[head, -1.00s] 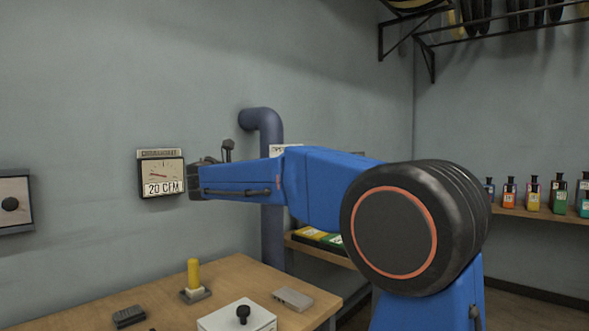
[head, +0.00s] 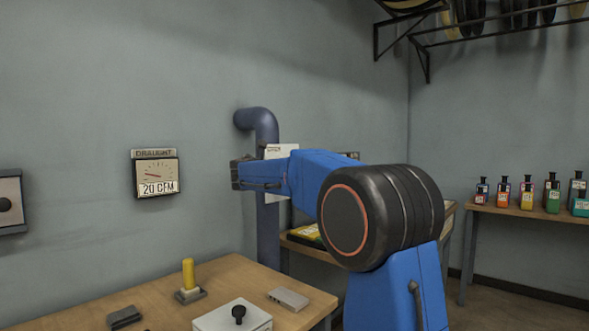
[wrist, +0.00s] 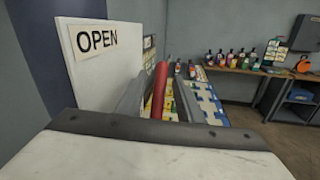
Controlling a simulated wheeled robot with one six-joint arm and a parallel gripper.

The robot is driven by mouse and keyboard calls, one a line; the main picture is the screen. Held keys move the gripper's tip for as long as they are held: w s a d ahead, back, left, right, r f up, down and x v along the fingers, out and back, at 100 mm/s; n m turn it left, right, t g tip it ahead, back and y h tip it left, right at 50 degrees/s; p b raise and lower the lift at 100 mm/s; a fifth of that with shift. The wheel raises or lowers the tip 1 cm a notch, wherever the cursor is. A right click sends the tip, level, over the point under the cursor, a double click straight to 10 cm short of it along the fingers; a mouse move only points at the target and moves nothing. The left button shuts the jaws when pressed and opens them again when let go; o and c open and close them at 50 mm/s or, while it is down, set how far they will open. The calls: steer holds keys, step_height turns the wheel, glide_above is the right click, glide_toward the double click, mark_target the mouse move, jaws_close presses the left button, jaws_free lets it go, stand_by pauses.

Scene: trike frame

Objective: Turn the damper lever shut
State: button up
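The damper's white plate with an "OPEN" label (wrist: 98,42) stands at the left of the wrist view; part of it shows behind my arm in the head view (head: 279,151). A red lever handle (wrist: 159,88) shows between my gripper's two grey fingers (wrist: 160,92). The fingers are apart, with a gap to the right of the handle; I cannot tell whether the left one touches it. In the head view my gripper (head: 236,174) is in front of the blue duct pipe (head: 268,225), and the lever is hidden. The draught gauge (head: 156,174) reads 20 CFM.
A wooden bench (head: 235,272) is below the arm, with a yellow-handled item (head: 188,273) and a white box with a black knob (head: 236,316). Shelves with several bottles (head: 527,192) stand at the right. The wall left of the gripper is clear up to the gauge.

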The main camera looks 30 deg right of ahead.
steer(key=shift+w+d, duration=0.2)
steer(key=shift+d, duration=0.25)
jaws_close()
steer(key=w+d+f+m+g+y, duration=0.1)
steer(key=d+f+g+y, duration=0.2)
steer(key=y, duration=0.7)
steer(key=shift+d+f+g+y, duration=0.15)
steer(key=shift+f+g+y, duration=0.15)
steer(key=shift+f+g, duration=1.05)
steer(key=shift+w+f+t, duration=0.1)
steer(key=shift+f+t, duration=0.25)
steer(key=shift+f, duration=0.05)
